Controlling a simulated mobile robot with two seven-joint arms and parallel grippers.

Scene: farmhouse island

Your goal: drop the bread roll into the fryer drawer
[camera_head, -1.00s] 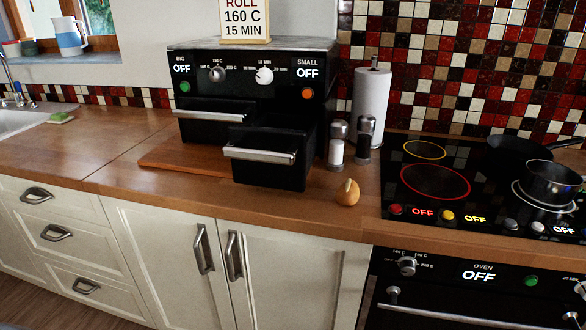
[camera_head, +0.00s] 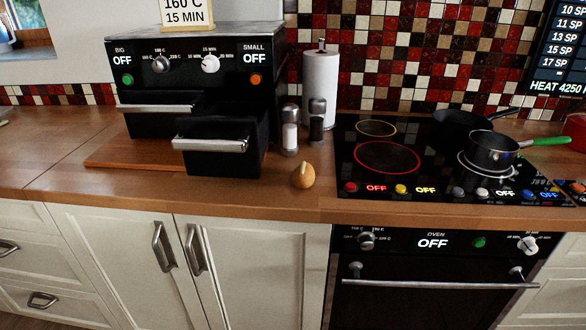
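The bread roll (camera_head: 302,176), small and golden brown with a pale streak on top, sits on the wooden counter in the head view. It is to the right of the fryer, in front of the salt and pepper shakers. The black fryer (camera_head: 195,85) stands on a wooden board, with BIG and SMALL both reading OFF. Its right-hand drawer (camera_head: 212,146) is pulled out toward me. The left drawer (camera_head: 158,108) sits further back, and I cannot tell how far it is open. The drawers' insides are hard to see. Neither of my grippers is in view.
Salt shaker (camera_head: 290,138), pepper mill (camera_head: 316,127) and paper towel roll (camera_head: 320,85) stand behind the roll. The cooktop (camera_head: 400,180) to the right holds a dark pan (camera_head: 455,124) and a pot (camera_head: 492,153). Counter in front of the fryer is clear.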

